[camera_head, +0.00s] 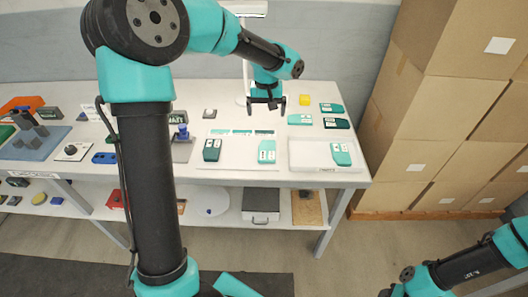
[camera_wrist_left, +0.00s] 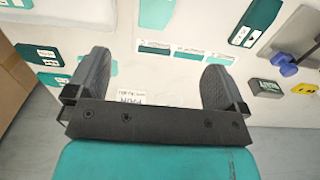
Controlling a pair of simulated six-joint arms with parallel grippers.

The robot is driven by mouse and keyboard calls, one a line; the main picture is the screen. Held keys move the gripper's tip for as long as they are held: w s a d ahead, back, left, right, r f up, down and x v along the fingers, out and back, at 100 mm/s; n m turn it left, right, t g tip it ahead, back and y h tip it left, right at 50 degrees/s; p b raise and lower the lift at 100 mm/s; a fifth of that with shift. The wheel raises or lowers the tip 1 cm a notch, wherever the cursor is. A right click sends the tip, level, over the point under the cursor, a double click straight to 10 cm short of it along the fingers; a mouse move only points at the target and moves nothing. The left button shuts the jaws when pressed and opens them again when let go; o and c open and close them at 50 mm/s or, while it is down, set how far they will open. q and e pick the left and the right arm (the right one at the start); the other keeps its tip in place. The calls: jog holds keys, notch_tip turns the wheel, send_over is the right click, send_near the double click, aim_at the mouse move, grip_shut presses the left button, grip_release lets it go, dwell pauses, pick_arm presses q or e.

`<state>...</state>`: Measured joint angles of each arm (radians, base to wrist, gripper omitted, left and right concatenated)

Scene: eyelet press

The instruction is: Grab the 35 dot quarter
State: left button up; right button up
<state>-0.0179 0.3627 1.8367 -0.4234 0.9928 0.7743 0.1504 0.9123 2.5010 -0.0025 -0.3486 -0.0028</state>
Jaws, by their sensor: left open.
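Several teal blocks with white labels lie on the white table; I cannot read a 35 on any. A dark teal block (camera_head: 212,150) and a lighter teal block (camera_head: 267,151) lie at the front. Another teal block (camera_head: 341,154) lies in the white tray. More lie at the right: a light one (camera_head: 300,119), a green one (camera_head: 332,107) and a dark one (camera_head: 336,123). My left gripper (camera_head: 266,104) is open and empty above the table, behind the front blocks. In the left wrist view, the lighter block (camera_wrist_left: 156,12) and dark block (camera_wrist_left: 255,20) show beyond its fingers. My right gripper is out of view.
A strip of teal swatches (camera_head: 240,132) lies below my left gripper. Cardboard boxes (camera_head: 440,110) are stacked right of the table. My left arm hides part of the table's left side.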

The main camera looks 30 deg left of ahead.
pick_arm(q)
jog(key=shift+f, duration=0.15)
send_over(267, 149)
jog(key=f, duration=1.1)
jog(key=shift+s+f, duration=0.25)
jog(key=shift+f, duration=0.3)
jog(key=shift+w+f, duration=0.15)
jog(key=shift+f, duration=1.15)
jog(key=shift+w+f, duration=0.1)
jog(key=shift+f, duration=1.15)
jog(key=shift+c, duration=0.4)
jog(key=c, duration=0.9)
jog(key=shift+r, duration=0.1)
jog(key=shift+c, duration=0.2)
